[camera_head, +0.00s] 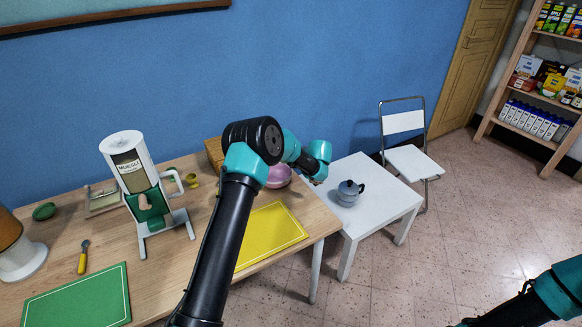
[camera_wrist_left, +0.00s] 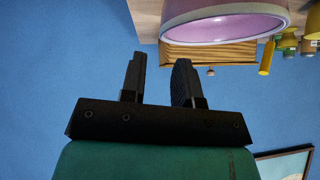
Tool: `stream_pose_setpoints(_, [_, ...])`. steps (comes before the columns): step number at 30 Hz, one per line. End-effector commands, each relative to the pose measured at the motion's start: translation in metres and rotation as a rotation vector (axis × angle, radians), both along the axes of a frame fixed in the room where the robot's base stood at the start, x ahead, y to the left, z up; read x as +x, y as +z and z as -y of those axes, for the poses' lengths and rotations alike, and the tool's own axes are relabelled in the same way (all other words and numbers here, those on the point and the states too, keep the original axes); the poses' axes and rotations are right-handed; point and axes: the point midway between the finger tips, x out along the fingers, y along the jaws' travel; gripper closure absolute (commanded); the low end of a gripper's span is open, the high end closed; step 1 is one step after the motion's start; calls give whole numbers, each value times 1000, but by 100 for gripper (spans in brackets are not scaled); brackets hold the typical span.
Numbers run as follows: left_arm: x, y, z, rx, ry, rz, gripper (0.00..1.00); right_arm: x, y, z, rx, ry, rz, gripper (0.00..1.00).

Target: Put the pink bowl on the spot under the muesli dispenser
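The pink bowl (camera_head: 279,178) is at the back right of the wooden table, partly hidden by my left arm. In the left wrist view the bowl (camera_wrist_left: 225,24) fills the top edge, apart from the fingers. My left gripper (camera_wrist_left: 160,64) is open, with nothing between its fingers; in the head view its fingers are hidden. The muesli dispenser (camera_head: 128,162), a labelled clear cylinder with a white top and green lower part, stands on a grey-white stand at the left. No bowl shows under it. My right arm shows at the lower right; its gripper cannot be seen.
A yellow mat (camera_head: 267,236) lies in front of the bowl, a green mat (camera_head: 78,297) at the front left. A yellow-handled tool (camera_head: 83,258) and a green bowl (camera_head: 44,211) are left of the dispenser.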

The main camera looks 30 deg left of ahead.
Motion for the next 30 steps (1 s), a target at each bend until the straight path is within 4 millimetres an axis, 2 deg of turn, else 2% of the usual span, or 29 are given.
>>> stream_pose_setpoints(9, [-18,45,41,0,-1,2,71,0,0,0,0,0,0,57])
stream_pose_setpoints(15, [-27,64,60,-1,-1,1,71,0,0,0,0,0,0,57])
stream_pose_setpoints(21, [-31,71,66,1,0,1,71,0,0,0,0,0,0,57])
stream_pose_setpoints(30, [-30,71,66,1,1,-1,71,0,0,0,0,0,0,57])
